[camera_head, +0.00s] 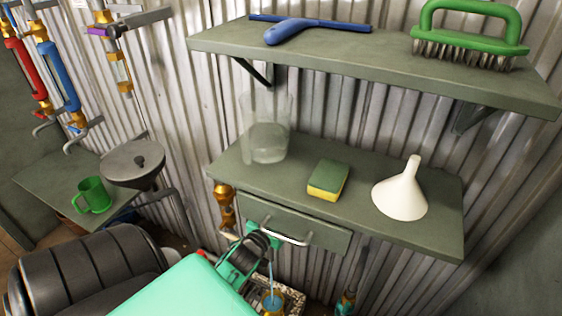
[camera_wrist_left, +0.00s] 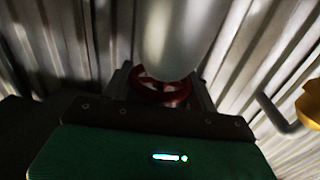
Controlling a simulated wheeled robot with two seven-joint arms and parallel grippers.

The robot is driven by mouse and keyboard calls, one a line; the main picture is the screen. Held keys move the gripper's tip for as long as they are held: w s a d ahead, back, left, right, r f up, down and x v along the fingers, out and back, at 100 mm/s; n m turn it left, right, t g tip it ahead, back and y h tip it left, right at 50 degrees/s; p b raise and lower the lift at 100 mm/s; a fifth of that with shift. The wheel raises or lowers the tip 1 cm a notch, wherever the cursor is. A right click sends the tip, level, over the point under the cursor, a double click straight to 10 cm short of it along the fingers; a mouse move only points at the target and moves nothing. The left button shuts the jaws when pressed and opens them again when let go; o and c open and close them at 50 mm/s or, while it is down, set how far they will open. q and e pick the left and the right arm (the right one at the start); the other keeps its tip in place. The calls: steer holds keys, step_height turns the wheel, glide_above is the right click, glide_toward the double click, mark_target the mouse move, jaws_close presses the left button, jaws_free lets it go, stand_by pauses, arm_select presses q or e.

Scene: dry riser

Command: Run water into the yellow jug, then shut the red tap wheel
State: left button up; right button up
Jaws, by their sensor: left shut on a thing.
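My left gripper (camera_head: 262,236) is at the front edge of the lower shelf, below the drawer front. In the left wrist view its fingers (camera_wrist_left: 160,88) are on both sides of the red tap wheel (camera_wrist_left: 158,92), shut on it. The gripper hides the wheel in the head view. A thin bluish stream of water (camera_head: 270,264) runs down just below the gripper. It falls into the yellow jug (camera_head: 273,304), low at the bottom edge, where bluish water shows inside. My arm hides part of the area around the jug. My right gripper is in neither view.
The lower shelf (camera_head: 440,225) holds a clear pitcher (camera_head: 268,142), a sponge (camera_head: 328,180) and a white funnel (camera_head: 402,194). A green mug (camera_head: 93,195) stands at left beside a grey funnel-shaped basin (camera_head: 133,163). A blue squeegee (camera_head: 300,28) and green brush (camera_head: 468,35) lie above.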

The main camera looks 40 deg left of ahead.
arm_select(q)
steer(key=m+h+p, duration=0.1)
steer(key=m+h, duration=0.1)
steer(key=h, duration=0.2)
steer(key=shift+a+r+m, duration=0.1)
steer(key=shift+m, duration=0.2)
steer(key=shift+m+h+p, duration=0.3)
steer(key=shift+m+h, duration=0.4)
steer(key=shift+h, duration=0.3)
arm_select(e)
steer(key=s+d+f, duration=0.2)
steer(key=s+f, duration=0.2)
arm_select(q)
steer(key=shift+m+h, duration=0.6)
steer(key=shift+h, duration=0.4)
steer(key=shift+a+m+g+h+b, duration=0.1)
steer(key=shift+m+g+h+b, duration=0.4)
steer(key=shift+h, duration=0.6)
steer(key=m+g+h+b, duration=0.1)
steer(key=m+h, duration=0.1)
steer(key=h, duration=0.1)
steer(key=shift+m+g, duration=0.3)
steer(key=shift+m, duration=0.1)
steer(key=shift+m+g+h+b, duration=0.3)
steer(key=shift+h, duration=0.2)
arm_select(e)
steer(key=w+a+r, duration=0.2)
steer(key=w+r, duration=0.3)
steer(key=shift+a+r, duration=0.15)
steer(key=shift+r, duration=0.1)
